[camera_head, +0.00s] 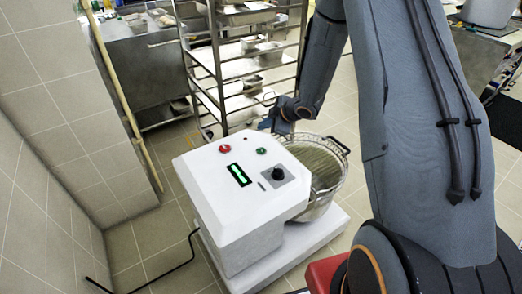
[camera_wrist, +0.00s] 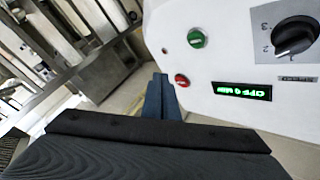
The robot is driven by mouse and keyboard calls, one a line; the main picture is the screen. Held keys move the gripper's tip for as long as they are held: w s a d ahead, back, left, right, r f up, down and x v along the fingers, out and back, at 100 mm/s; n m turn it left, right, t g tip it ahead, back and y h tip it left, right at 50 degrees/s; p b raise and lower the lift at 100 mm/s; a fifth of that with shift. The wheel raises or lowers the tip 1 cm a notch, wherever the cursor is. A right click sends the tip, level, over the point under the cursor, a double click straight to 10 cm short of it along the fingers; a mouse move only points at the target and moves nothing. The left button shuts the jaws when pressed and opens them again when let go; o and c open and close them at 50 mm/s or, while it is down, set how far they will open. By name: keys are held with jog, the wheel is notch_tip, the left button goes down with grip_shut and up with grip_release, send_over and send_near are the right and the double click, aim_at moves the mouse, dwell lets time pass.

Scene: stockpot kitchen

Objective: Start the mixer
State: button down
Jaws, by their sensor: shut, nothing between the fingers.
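The mixer (camera_head: 215,180) is a white machine with a metal bowl (camera_head: 325,165) beside it. Its top panel carries a red button (camera_head: 224,149), a green button (camera_head: 262,151), a lit green display (camera_head: 238,175) and a black knob (camera_head: 279,173). In the wrist view, the red button (camera_wrist: 182,80) is just right of my fingertips, with the green button (camera_wrist: 196,39) above it. The display (camera_wrist: 241,91) appears to read OFF, and the knob (camera_wrist: 293,37) is at upper right. My gripper (camera_wrist: 160,78) is shut and empty, near the panel's far edge; contact with the mixer cannot be told.
A metal rack (camera_head: 250,75) with trays stands behind the mixer. A steel counter (camera_head: 140,70) is at the back left, beside a tiled wall (camera_head: 60,130). A black cable (camera_head: 160,270) runs over the floor at the mixer's left. Open floor shows between mixer and wall.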

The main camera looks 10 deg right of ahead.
jog(key=shift+f, duration=0.1)
jog(key=b, duration=0.7)
send_over(264, 151)
notch_tip(264, 151, down, 8)
jog(key=shift+a+r, duration=0.1)
jog(key=shift+r, duration=0.15)
jog(key=shift+f, duration=0.55)
jog(key=shift+f, duration=0.1)
dwell(1.0)
jog(key=shift+f+b, duration=0.3)
jog(key=shift+f, duration=0.05)
